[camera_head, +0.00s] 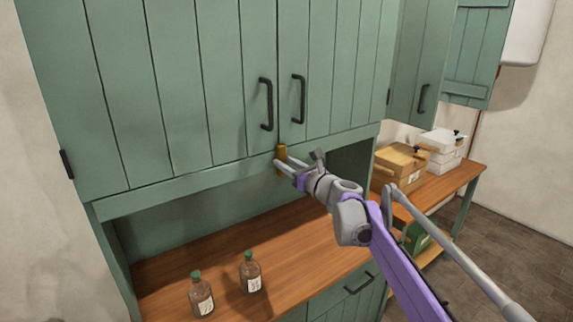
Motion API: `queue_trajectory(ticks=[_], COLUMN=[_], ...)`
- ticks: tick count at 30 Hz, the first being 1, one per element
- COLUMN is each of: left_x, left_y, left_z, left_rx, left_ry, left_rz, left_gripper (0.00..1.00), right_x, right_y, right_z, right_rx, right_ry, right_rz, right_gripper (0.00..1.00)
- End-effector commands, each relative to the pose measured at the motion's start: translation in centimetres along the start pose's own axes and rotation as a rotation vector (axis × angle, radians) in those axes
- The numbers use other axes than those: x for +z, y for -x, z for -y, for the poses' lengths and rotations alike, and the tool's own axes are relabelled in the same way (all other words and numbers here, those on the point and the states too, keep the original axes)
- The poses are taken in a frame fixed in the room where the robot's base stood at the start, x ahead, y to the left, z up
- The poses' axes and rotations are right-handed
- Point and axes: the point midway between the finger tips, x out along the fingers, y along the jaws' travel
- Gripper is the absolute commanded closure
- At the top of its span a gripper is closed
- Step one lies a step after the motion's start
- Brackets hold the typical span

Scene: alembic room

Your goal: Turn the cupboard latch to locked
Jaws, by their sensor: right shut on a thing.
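The green cupboard (170,90) has two plank doors, both shut, with dark handles (266,104) side by side near the middle. A brass-coloured latch (281,152) sits at the lower edge of the doors, just below the gap between them, and looks about upright. My right gripper (281,166) is at the latch, its fingers shut on it. The fingers hide part of the latch. My left gripper is not in view.
Two brown bottles with green caps (201,296) stand on the wooden counter (180,255) below the cupboard. Wooden (402,160) and white boxes (440,145) stand to the right. An open niche lies between cupboard and counter.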

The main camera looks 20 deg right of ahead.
Motion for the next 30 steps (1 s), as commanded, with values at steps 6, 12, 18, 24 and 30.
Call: queue_trajectory(ticks=[6,12,18,24,30], left_x=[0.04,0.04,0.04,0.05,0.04], left_y=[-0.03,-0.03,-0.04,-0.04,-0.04], left_z=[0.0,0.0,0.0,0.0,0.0], left_rx=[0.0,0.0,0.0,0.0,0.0], left_ry=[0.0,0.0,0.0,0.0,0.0], left_rz=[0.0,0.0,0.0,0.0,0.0], left_gripper=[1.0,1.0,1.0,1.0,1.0], right_x=[0.01,0.01,0.0,-0.01,-0.01], right_y=[0.0,0.0,0.0,0.0,0.0], right_z=[0.02,0.01,0.0,-0.01,-0.01], right_rx=[0.0,0.0,0.0,0.0,0.0], right_ry=[-0.037,-0.044,-0.043,-0.042,-0.041], right_rz=[0.0,0.0,0.0,0.0,0.0], right_gripper=[1.0,1.0,1.0,0.35,0.35])
